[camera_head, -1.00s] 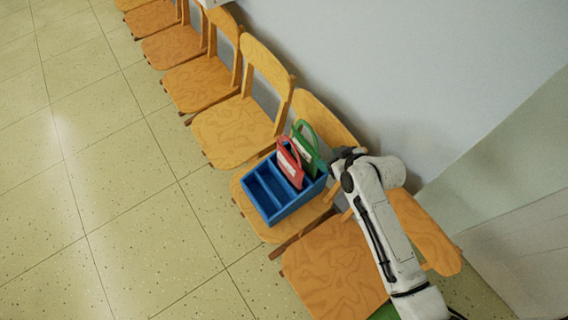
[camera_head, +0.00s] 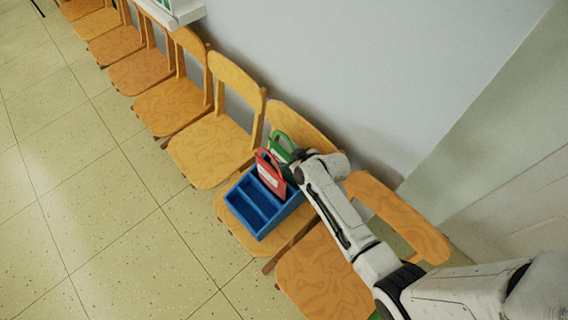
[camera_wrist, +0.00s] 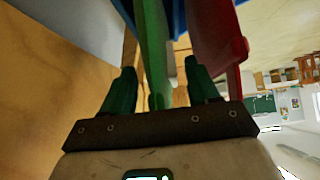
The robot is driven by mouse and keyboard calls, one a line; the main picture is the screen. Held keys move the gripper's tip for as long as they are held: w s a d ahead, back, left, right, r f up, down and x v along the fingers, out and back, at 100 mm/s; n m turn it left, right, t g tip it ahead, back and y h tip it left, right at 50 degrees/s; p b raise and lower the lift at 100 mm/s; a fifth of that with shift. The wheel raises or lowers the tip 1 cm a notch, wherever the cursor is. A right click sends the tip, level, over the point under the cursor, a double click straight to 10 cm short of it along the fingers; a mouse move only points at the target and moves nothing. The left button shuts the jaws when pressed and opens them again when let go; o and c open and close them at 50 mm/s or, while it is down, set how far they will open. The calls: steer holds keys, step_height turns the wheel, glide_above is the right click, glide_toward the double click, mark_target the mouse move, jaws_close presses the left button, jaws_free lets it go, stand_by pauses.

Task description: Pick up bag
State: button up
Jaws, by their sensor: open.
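A green bag (camera_head: 281,147) with a handle stands in a blue divided box (camera_head: 240,214) on a wooden chair. A red bag (camera_head: 270,178) with a white label stands beside it in the same box. My gripper (camera_wrist: 160,72) is open, with its two fingers on either side of the green bag (camera_wrist: 153,45) in the wrist view. I cannot tell whether either finger touches it. The red bag (camera_wrist: 215,40) is just right of the right finger. In the head view my arm hides the gripper's fingers and part of the green bag.
A row of wooden chairs (camera_head: 210,148) runs along the grey wall (camera_head: 330,75). Another chair (camera_head: 322,275) stands under my arm. A white shelf (camera_head: 178,12) juts from the wall at the top. The tiled floor (camera_head: 110,220) at left is clear.

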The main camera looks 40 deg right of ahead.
steer(key=shift+w+f, duration=0.15)
steer(key=shift+w, duration=0.05)
jaws_close()
stand_by(0.5)
